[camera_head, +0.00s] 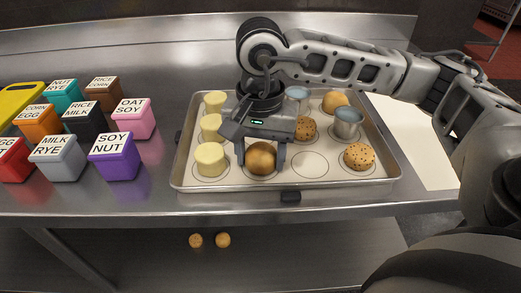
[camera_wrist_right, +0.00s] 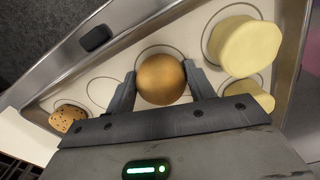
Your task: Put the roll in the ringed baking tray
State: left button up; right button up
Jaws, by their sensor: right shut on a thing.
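The roll (camera_head: 261,158) is a smooth golden-brown ball over the front row of the ringed baking tray (camera_head: 181,170), second ring from the left. My right gripper (camera_head: 260,162) is shut on it, one finger at each side. In the right wrist view the roll (camera_wrist_right: 160,79) sits between the fingertips (camera_wrist_right: 162,84), with part of a drawn ring showing around it. I cannot tell whether the roll touches the tray floor. My left gripper is in neither view.
A front ring (camera_head: 310,166) right of the roll is empty. Labelled boxes (camera_head: 115,157) stand left of the tray. Two small round things (camera_head: 223,240) lie below the counter.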

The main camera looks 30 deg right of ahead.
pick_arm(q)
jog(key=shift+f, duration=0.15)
pick_arm(e)
jog(key=shift+f, duration=0.1)
jog(key=shift+f+b, duration=0.15)
jog(key=shift+b, duration=0.25)
jog(key=o, duration=1)
jog(key=shift+c, duration=0.2)
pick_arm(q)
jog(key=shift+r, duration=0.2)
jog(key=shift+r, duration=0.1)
